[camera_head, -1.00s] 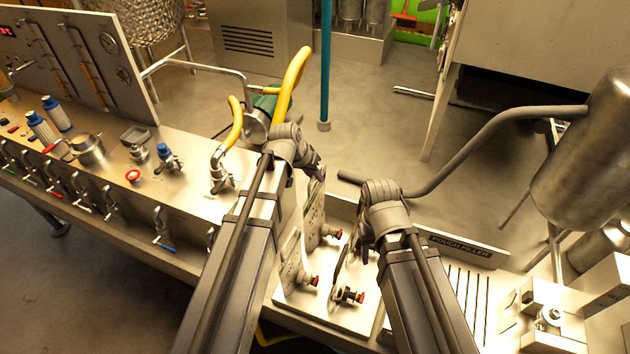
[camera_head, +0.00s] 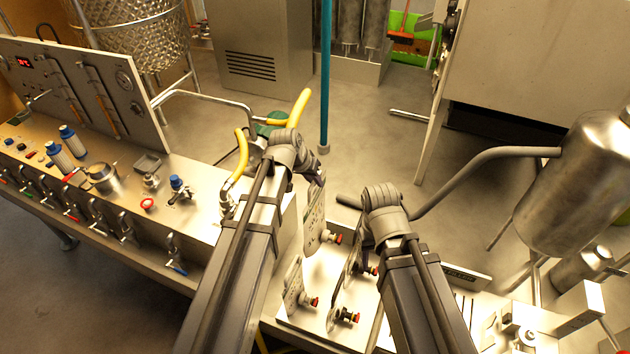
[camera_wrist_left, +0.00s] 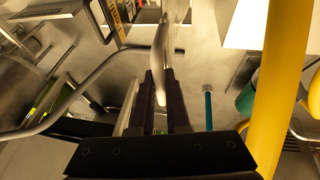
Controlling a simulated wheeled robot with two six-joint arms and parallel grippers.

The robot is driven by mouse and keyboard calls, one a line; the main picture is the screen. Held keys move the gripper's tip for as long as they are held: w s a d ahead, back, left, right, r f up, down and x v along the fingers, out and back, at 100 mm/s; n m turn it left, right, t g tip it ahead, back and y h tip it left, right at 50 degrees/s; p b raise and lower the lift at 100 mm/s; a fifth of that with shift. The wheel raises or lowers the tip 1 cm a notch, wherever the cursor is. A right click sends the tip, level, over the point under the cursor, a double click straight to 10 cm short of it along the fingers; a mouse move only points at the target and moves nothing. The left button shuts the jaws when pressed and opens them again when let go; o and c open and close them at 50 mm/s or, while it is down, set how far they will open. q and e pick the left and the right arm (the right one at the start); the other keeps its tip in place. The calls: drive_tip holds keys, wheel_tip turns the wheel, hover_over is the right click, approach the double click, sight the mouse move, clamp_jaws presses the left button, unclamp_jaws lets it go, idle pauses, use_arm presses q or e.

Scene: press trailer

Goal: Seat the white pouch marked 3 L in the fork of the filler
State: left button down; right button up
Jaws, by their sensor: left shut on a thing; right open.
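My left gripper (camera_head: 316,180) is shut on a thin, pale pouch (camera_head: 314,222) with dark print and a red-capped spout low on its right side. The pouch hangs upright, seen nearly edge-on; its mark cannot be read. In the left wrist view the pouch (camera_wrist_left: 162,50) is pinched between the dark fingers (camera_wrist_left: 160,88). My right gripper (camera_head: 362,240) is open, mostly hidden behind its own wrist, close to another pouch (camera_head: 345,275) seen edge-on. The filler's label plate (camera_head: 463,276) shows beyond my right arm. I cannot make out its fork.
Another pouch (camera_head: 292,283) and several red-capped spouts stand on the pale bench plate between my arms. A yellow hose (camera_head: 237,165) and a bent pipe (camera_head: 480,170) rise nearby. A steel tank (camera_head: 570,185) stands at right. Open floor lies beyond the bench.

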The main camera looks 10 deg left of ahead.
use_arm(q)
wheel_tip(320, 180, up, 5)
drive_tip(key=p, duration=0.3)
hover_over(315, 206)
drive_tip(key=w, duration=0.1)
drive_tip(key=shift+w+a+f, duration=0.1)
drive_tip(key=shift+w+a, duration=0.05)
drive_tip(key=shift+w, duration=0.05)
use_arm(e)
wheel_tip(315, 206, up, 5)
use_arm(q)
wheel_tip(315, 206, down, 17)
drive_tip(key=b, duration=1.6)
use_arm(e)
wheel_tip(315, 206, down, 17)
use_arm(q)
drive_tip(key=shift+r, duration=0.2)
use_arm(e)
drive_tip(key=shift+r, duration=0.1)
